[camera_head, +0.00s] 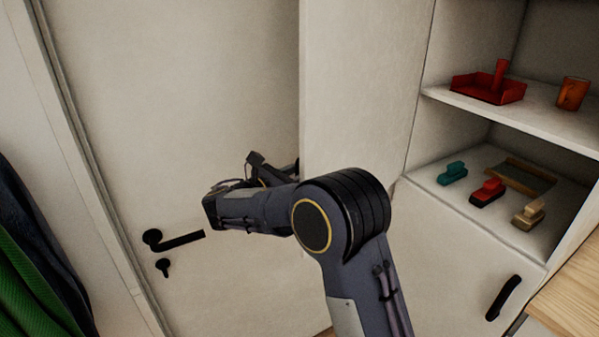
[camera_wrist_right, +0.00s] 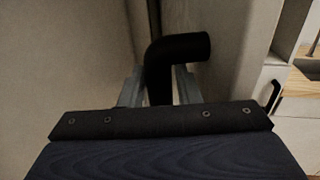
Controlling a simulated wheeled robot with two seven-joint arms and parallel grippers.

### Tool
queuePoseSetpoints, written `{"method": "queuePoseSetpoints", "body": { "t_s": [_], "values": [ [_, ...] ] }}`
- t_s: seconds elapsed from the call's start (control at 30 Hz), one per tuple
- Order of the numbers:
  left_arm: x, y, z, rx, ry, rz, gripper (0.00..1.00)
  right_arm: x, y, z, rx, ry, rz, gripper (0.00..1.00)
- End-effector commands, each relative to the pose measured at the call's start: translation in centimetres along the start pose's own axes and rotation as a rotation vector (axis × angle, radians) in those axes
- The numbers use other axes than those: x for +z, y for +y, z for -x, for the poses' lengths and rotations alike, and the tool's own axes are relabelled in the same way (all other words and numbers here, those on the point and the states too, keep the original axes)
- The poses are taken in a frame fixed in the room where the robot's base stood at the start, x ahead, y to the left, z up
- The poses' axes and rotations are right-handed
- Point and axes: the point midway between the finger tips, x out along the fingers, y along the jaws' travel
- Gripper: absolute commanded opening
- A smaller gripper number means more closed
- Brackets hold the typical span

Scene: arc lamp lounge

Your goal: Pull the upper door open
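The upper door (camera_head: 360,85) is a pale panel swung well out from the cabinet, so the shelves behind it show. My right gripper (camera_head: 278,168) is at the door's free left edge in the head view, partly hidden by that edge. In the right wrist view a thick black bent handle (camera_wrist_right: 182,48) stands between the grey fingers of the right gripper (camera_wrist_right: 158,92). The fingers appear closed against it from both sides. The handle is hidden in the head view. My left gripper is in neither view.
A room door with a black lever (camera_head: 180,240) stands at left, close behind the gripper. The lower door (camera_head: 450,255) is shut. A wooden top (camera_head: 575,300) is at right.

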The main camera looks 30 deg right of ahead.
Motion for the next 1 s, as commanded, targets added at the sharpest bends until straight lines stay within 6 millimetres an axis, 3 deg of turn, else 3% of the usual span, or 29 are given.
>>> {"method": "queuePoseSetpoints", "body": {
  "t_s": [0.27,0.7,1.0],
  "values": [
    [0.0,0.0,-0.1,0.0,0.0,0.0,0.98,0.0,0.1,0.3,0.003,0.0,-0.001,0.29],
    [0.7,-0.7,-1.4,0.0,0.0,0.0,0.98,-0.1,0.1,6.7,0.002,0.0,-0.002,0.29],
    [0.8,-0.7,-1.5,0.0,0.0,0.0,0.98,0.0,0.0,7.8,0.0,0.0,0.0,0.29]
  ]
}}
